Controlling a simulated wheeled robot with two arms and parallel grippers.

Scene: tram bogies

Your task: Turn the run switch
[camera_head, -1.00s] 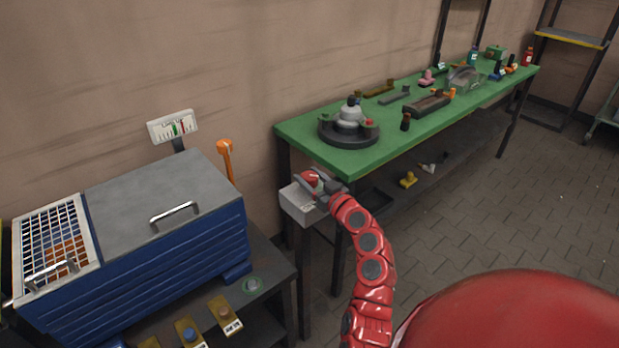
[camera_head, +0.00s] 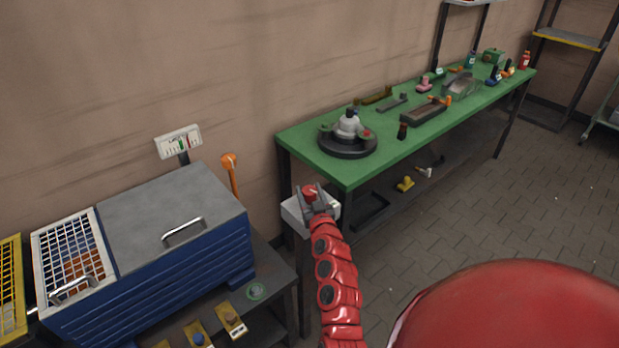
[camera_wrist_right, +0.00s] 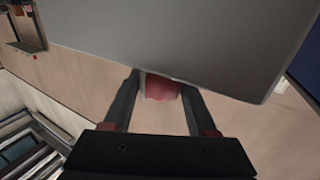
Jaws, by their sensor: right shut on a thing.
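The run switch looks to be the red knob (camera_head: 309,192) on top of a small light-grey box (camera_head: 293,212), which stands on a post between the blue machine and the green bench. My right gripper (camera_head: 316,201) reaches it from the front and is shut on the red knob. In the right wrist view the knob (camera_wrist_right: 161,88) sits between the two dark fingers (camera_wrist_right: 163,100), partly covered by the grey box face (camera_wrist_right: 180,40). My left gripper is in neither view.
The green bench (camera_head: 365,170) carries a round fixture (camera_head: 347,140) and several parts. Floor (camera_head: 480,220) at the right is clear.

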